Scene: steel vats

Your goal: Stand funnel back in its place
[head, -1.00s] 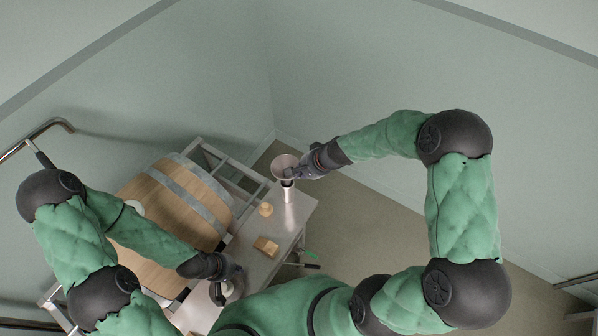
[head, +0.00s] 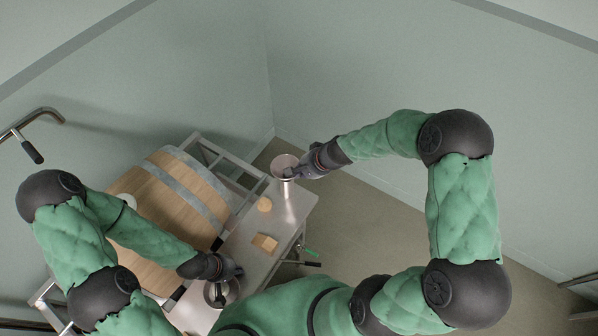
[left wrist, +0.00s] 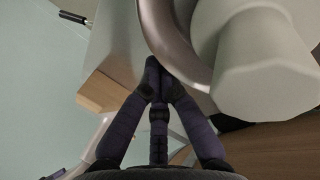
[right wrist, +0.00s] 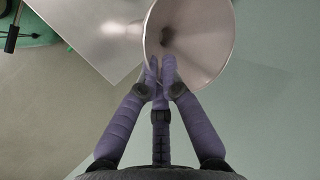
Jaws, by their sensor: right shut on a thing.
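The funnel (head: 284,161) is a steel cone with its wide mouth up, at the far end of the steel table (head: 262,280). My right gripper (head: 291,172) is shut on its near rim. In the right wrist view the funnel (right wrist: 195,35) opens toward the camera, with the fingertips (right wrist: 161,70) at its rim. I cannot tell whether its spout touches the table. My left gripper (head: 236,272) is over a round steel vessel (head: 209,297) at the table's near end. In the left wrist view its fingertips (left wrist: 155,68) are together beside a curved steel rim (left wrist: 165,35).
A wooden barrel (head: 150,205) lies left of the table. A round wooden bung (head: 264,204) and a wooden block (head: 264,243) sit on the table. Green- and black-handled tools (head: 308,258) stick out at its right edge. A pale faceted thing (left wrist: 265,75) fills the left wrist view's right.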

